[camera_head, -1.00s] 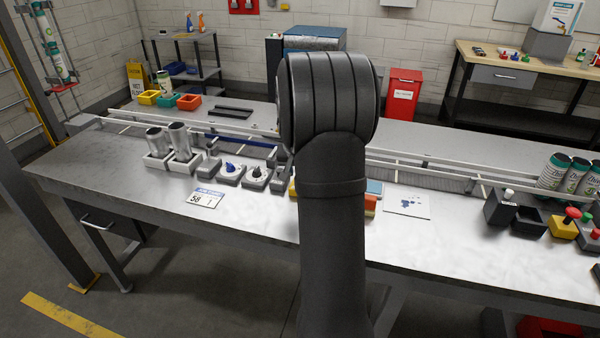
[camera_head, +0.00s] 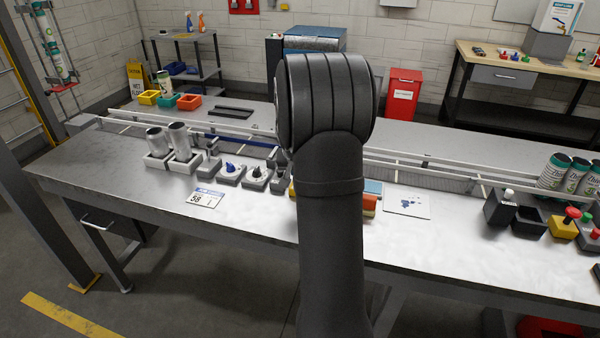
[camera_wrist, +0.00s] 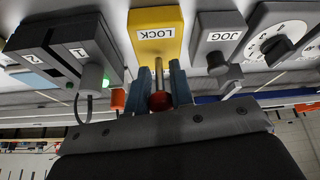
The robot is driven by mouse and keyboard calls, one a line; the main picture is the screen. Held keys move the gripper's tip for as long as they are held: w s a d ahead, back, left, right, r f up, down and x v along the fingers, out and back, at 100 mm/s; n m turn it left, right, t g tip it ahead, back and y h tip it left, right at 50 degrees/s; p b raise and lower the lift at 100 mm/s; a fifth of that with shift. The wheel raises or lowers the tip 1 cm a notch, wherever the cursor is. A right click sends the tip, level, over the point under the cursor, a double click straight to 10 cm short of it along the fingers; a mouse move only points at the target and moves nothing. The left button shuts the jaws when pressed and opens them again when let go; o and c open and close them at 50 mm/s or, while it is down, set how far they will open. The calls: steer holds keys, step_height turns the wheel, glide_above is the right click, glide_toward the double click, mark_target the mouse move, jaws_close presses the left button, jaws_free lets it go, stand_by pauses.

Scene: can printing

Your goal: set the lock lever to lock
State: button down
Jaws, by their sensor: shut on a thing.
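The yellow lock box (camera_wrist: 155,32) with its upside-down LOCK label is at the top middle of the wrist view. Its metal lever (camera_wrist: 158,72) points down the picture from the box toward my gripper and ends in a red ball knob (camera_wrist: 160,101). My gripper (camera_wrist: 160,88) is shut on the lever, with one blue-grey finger on each side, near the knob. In the head view only a sliver of the yellow box (camera_head: 292,188) shows; my arm hides the lever and gripper.
In the wrist view a grey JOG box (camera_wrist: 218,45) stands close right of the lock box, with a dial (camera_wrist: 275,45) beyond it. A dark box (camera_wrist: 65,55) with a lit green button (camera_wrist: 93,77) stands close left. Cans (camera_head: 180,141) stand left on the bench.

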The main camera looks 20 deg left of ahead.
steer(key=shift+s+d+f+t, duration=0.15)
steer(key=shift+s+t, duration=0.25)
steer(key=shift+t, duration=0.6)
steer(key=c, duration=1.3)
jaws_free()
steer(key=shift+s, duration=0.1)
steer(key=shift+c, duration=0.2)
steer(key=v, duration=1.7)
steer(key=shift+s, duration=0.4)
steer(key=shift+f, duration=0.1)
steer(key=x, duration=1.7)
steer(key=shift+w, duration=0.45)
